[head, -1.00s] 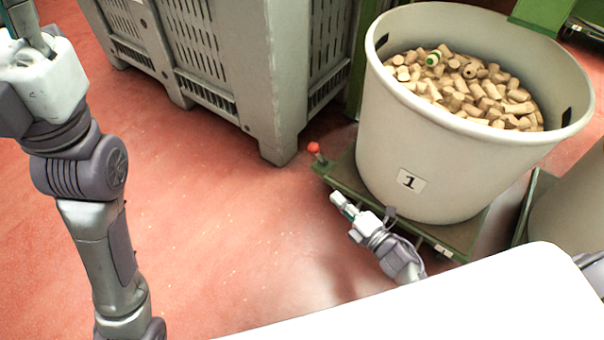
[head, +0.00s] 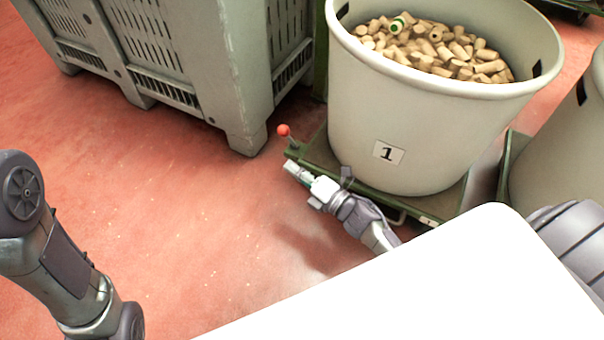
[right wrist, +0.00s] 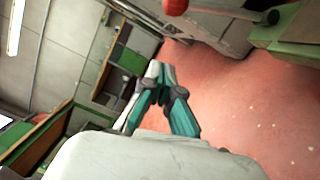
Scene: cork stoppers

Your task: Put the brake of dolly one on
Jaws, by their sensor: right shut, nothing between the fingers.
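Dolly one (head: 318,152) is a low green platform under the grey tub (head: 440,130) labelled 1. Its brake lever, with a red ball knob (head: 284,130) on a short stalk, stands at the dolly's left corner. The knob (right wrist: 175,6) also shows at the top edge of the right wrist view, with the dark stalk running right to the green frame (right wrist: 285,38). My right gripper (head: 289,166) is shut and empty, low beside the dolly, just below the knob in the picture and apart from it. Its closed fingertips (right wrist: 161,70) show in the right wrist view. My left gripper is out of view.
The tub holds cork stoppers (head: 430,48). A large grey slatted crate (head: 230,85) stands behind and left of the lever. Another tub (head: 560,150) stands at the right. The red floor (head: 170,220) left of the dolly is clear.

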